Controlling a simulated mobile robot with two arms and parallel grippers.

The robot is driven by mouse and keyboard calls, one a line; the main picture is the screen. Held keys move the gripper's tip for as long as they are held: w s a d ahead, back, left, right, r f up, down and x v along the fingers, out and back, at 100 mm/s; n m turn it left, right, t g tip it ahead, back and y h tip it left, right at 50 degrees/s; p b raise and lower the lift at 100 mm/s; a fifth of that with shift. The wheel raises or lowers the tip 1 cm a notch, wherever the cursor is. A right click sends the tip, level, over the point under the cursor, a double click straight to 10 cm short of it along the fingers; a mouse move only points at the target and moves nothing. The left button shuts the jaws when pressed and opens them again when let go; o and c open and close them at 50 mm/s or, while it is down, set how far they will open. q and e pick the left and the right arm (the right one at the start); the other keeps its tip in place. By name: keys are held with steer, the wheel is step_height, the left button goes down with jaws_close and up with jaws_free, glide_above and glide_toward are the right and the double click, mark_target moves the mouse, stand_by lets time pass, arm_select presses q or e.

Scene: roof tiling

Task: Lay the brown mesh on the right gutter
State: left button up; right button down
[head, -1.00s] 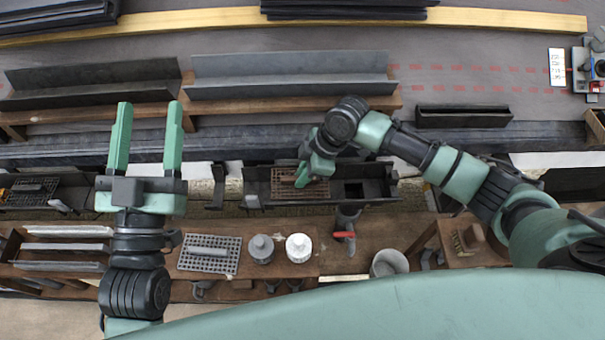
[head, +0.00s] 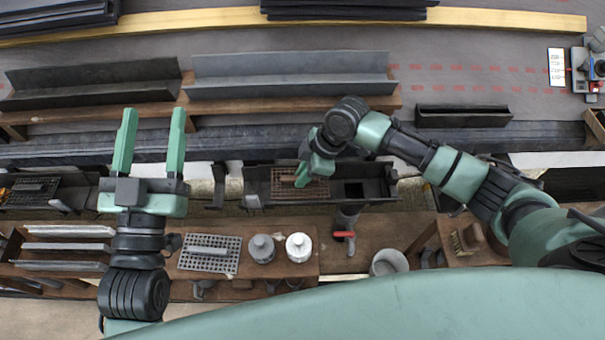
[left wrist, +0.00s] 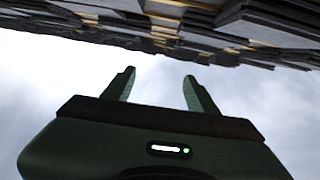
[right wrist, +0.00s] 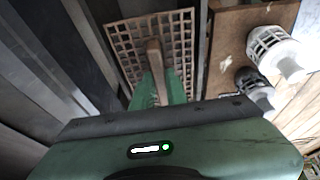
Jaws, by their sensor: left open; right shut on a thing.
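The brown mesh (head: 284,194) is a rectangular grid with a raised wooden handle. It is at the left part of the right gutter (head: 375,189), a dark trough with a square opening right of the mesh. My right gripper (head: 302,176) is shut on the handle. In the right wrist view the mesh (right wrist: 118,42) extends beyond the fingers, which grip the handle (right wrist: 154,58). I cannot tell whether the mesh rests fully in the trough. My left gripper (head: 149,150) is open and empty, left of the gutter; the left wrist view shows only sky and roof edge beyond its fingers (left wrist: 160,85).
Another gutter with a dark mesh (head: 33,186) is at the far left. A bench in front holds a grey perforated plate (head: 209,254), a grey pot (head: 262,248) and a white pot (head: 299,247). A red-handled tool (head: 343,235) and a bucket (head: 389,262) are right of them.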

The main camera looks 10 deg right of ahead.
arm_select(q)
steer(key=shift+w+f+g, duration=0.3)
steer(key=shift+f+g, duration=0.1)
steer(key=shift+f, duration=0.25)
stand_by(0.3)
steer(key=shift+f, duration=0.2)
steer(key=shift+f+g+p, duration=0.3)
steer(key=shift+w+a+f+g+y, duration=0.15)
steer(key=shift+f+g+y, duration=0.2)
steer(key=shift+f, duration=0.3)
steer(key=shift+f+g, duration=0.25)
steer(key=shift+f, duration=0.05)
stand_by(0.5)
steer(key=shift+f+p, duration=0.3)
steer(key=shift+a+f+g+y, duration=0.1)
steer(key=shift+f+g+y, duration=0.25)
steer(key=shift+f+g, duration=0.25)
steer(key=shift+f, duration=0.35)
steer(key=shift+f, duration=0.1)
